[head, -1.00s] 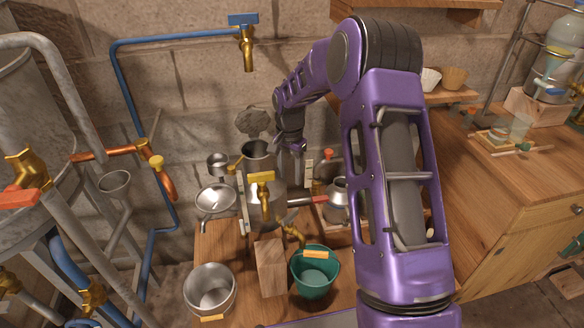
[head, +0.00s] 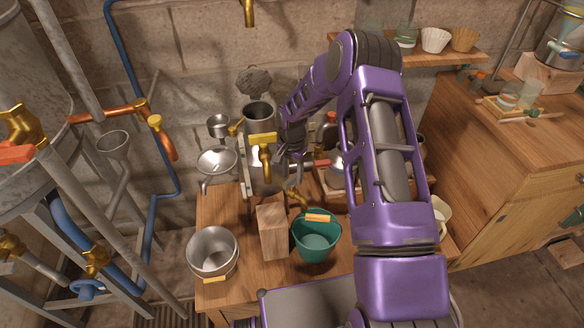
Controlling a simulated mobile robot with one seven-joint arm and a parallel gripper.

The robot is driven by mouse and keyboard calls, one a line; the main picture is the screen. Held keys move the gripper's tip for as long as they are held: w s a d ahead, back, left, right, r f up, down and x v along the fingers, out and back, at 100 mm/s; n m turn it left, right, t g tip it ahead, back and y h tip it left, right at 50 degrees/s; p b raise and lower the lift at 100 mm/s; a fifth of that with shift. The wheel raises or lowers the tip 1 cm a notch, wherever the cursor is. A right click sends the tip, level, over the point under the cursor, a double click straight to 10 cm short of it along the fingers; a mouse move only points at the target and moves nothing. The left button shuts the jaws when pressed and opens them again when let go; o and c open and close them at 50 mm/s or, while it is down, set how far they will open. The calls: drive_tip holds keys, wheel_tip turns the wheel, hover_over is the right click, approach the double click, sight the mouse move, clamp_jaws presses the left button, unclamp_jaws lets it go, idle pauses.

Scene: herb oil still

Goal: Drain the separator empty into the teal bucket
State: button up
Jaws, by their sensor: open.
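The separator (head: 258,118) is a grey metal cylinder with an open top, standing upright at the back of the wooden table. A brass tap with a yellow handle (head: 263,139) is in front of it. A lower brass spout (head: 296,198) points toward the teal bucket (head: 317,244). The bucket stands on the table below and right of that spout, with its orange grip across the rim; no liquid can be made out in it. My gripper (head: 291,160) is open, just right of the separator, partly hidden by my arm. I cannot tell whether it touches anything.
A steel pot (head: 212,253) stands at the table's front left, with a wooden block (head: 272,232) between it and the bucket. A strainer (head: 217,162) is left of the separator. Pipes and a funnel (head: 113,144) fill the left. A wooden cabinet (head: 500,160) stands right.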

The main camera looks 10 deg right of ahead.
drive_tip(key=shift+f, duration=0.15)
clamp_jaws()
idle(0.9)
drive_tip(key=n, duration=0.3)
drive_tip(key=shift+n, duration=0.3)
